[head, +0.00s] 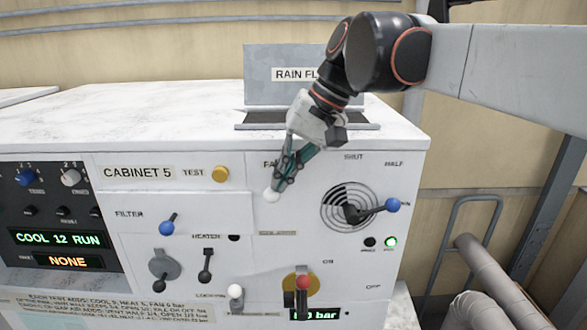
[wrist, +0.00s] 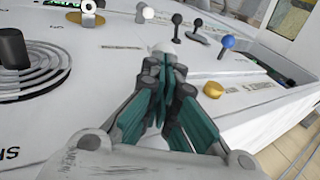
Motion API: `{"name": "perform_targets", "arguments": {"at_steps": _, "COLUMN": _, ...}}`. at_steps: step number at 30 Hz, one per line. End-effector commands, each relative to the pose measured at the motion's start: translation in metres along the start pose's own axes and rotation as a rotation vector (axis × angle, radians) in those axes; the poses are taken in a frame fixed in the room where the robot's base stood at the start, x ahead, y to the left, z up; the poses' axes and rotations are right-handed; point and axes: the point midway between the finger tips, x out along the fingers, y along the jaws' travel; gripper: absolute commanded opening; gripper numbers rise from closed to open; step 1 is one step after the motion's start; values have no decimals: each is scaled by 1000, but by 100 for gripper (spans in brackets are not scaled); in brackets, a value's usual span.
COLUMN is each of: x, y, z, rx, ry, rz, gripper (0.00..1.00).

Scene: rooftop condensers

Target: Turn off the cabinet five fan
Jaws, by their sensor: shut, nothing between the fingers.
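Cabinet 5 (head: 225,245) is a white panel box with a "CABINET 5" label. A label starting "FA" (head: 269,164) shows at its upper middle, the rest hidden behind my gripper. Below it is a white ball knob (head: 271,195), also seen in the wrist view (wrist: 161,47). My gripper (head: 280,183) is shut and empty, its teal fingers pointing down at the panel. The fingertips are right at the white knob; I cannot tell whether they touch it. The knob's lever or slot is hidden by the fingers.
Nearby are a yellow TEST button (head: 219,174), a blue filter knob (head: 167,228), a black heater lever (head: 206,265), a red-knobbed lever (head: 302,283) and a round vent with a blue-knobbed handle (head: 392,205). A grey "RAIN FL…" flap (head: 262,80) stands behind my wrist.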

Motion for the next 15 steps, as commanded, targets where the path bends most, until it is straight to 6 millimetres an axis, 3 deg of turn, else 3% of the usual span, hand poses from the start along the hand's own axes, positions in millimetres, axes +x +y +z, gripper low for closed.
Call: {"name": "perform_targets", "arguments": {"at_steps": 15, "x": 4, "y": 2, "z": 6, "rx": -39, "ry": 74, "rz": 0, "gripper": 0}}
